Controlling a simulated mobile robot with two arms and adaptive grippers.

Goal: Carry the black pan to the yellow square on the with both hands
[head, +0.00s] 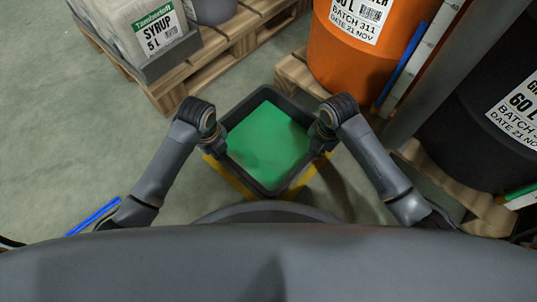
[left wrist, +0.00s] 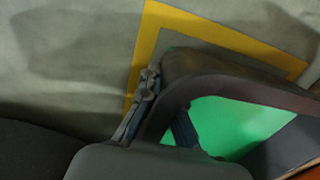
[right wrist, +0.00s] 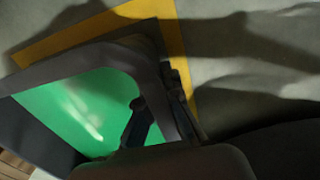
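The black pan (head: 296,174) is a square tray with a flat green inside, in front of me in the head view. The yellow square (head: 222,171) is an outline on the floor; its strips show around the pan's near side. My left gripper (head: 218,139) is at the pan's left corner, with one finger inside and one outside the rim in the left wrist view (left wrist: 165,115). My right gripper (head: 321,138) straddles the right corner's rim likewise in the right wrist view (right wrist: 158,108). Both look shut on the rim. The pan's height above the floor is hard to tell.
A wooden pallet (head: 215,62) with a syrup container (head: 150,30) stands at the back left. An orange drum (head: 345,60) stands on a pallet at the back right. A black drum (head: 480,130) is at the right.

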